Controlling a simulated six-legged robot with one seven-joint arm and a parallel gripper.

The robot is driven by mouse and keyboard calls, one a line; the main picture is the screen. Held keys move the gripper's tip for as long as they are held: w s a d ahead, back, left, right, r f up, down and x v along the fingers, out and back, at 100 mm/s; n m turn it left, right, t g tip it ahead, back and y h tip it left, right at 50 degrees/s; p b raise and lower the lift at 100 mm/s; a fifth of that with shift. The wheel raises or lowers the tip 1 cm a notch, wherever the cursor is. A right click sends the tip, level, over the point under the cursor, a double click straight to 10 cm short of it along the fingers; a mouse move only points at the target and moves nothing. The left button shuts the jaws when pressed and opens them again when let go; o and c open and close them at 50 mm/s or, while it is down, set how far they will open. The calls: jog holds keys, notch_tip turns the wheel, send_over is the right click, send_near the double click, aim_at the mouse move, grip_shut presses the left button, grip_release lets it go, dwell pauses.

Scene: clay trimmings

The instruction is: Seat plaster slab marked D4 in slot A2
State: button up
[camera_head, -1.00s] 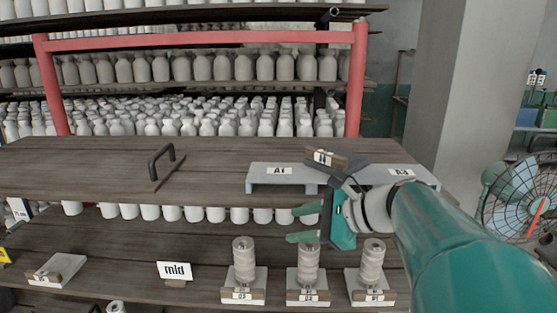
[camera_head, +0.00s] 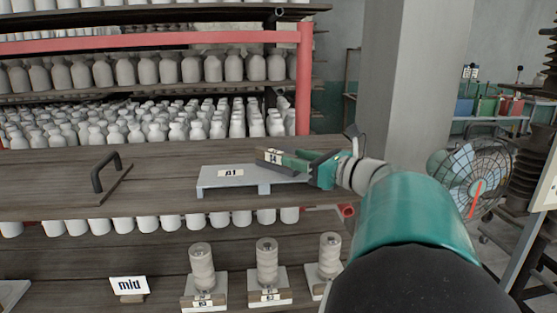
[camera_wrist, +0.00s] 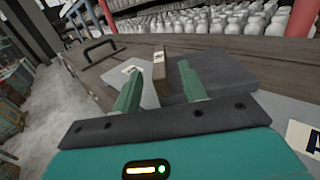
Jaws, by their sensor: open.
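The plaster slab (camera_wrist: 208,76) is a flat dark grey plate with a wooden tag block at its end. The block's label (camera_head: 272,156) is too small to read surely. It lies on or over the pale grey rack (camera_head: 208,182), just right of the A1 sign (camera_head: 230,173). In the head view my gripper (camera_head: 294,160) reaches in from the right at the slab and covers much of it. In the wrist view my gripper's (camera_wrist: 157,72) two green fingers stand apart, with the tag block (camera_wrist: 159,72) between them and gaps visible. No A2 sign shows.
A black handle (camera_head: 105,170) stands on the wooden shelf to the left. Several spools on labelled bases (camera_head: 267,262) and a "mid" sign (camera_head: 128,287) are on the lower shelf. A fan (camera_head: 472,180) stands at right. Pale bottles fill the racks behind.

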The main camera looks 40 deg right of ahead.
aim_at(281, 153)
jog(key=shift+w+a, duration=0.2)
jog(key=shift+w, duration=0.65)
jog(key=shift+w+a, duration=0.15)
jog(key=shift+w, duration=0.75)
jog(key=shift+w+a, duration=0.2)
jog(key=shift+w, duration=0.65)
jog(key=shift+r, duration=0.1)
grip_shut()
